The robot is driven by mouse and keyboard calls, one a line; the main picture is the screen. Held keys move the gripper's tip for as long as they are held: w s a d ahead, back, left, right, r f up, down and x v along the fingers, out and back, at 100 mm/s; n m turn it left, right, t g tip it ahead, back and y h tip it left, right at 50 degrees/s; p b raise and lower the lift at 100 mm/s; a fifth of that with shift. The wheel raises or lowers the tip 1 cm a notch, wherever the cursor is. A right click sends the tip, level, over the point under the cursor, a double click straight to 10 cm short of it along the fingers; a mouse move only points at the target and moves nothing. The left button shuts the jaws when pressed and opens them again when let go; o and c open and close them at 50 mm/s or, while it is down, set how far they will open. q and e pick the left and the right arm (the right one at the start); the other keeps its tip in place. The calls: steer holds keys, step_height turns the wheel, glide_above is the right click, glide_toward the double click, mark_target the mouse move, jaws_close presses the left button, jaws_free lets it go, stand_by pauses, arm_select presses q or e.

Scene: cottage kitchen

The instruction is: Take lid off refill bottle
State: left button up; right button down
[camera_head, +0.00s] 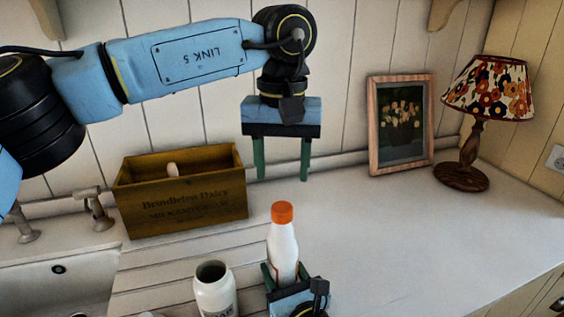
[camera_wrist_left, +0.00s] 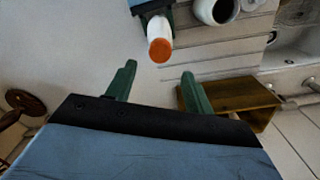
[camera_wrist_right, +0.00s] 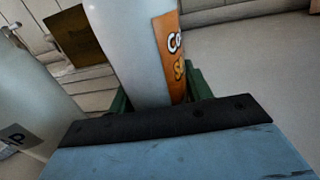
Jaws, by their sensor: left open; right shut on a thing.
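The refill bottle (camera_head: 283,250) is white with an orange lid (camera_head: 282,212) on top. It stands upright on the counter in the head view. My right gripper (camera_head: 285,275) is shut around the lower part of the bottle; the right wrist view shows the bottle (camera_wrist_right: 135,50) and its orange label between the fingers. My left gripper (camera_head: 283,172) is open and empty, pointing down above and behind the bottle. In the left wrist view the orange lid (camera_wrist_left: 160,50) lies beyond the open fingertips (camera_wrist_left: 158,72), apart from them.
An open white jar (camera_head: 214,288) stands just left of the bottle. A wooden crate (camera_head: 185,213) sits at the back left, near the sink (camera_head: 60,285) and tap. A framed picture (camera_head: 400,125) and a lamp (camera_head: 470,150) stand at the back right. The right counter (camera_head: 420,240) is clear.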

mark_target(282, 207)
arm_select(q)
steer(key=m, duration=0.3)
steer(key=shift+f+m, duration=0.15)
steer(key=shift+m, duration=0.45)
step_height(282, 207, down, 8)
steer(key=shift+r, duration=0.15)
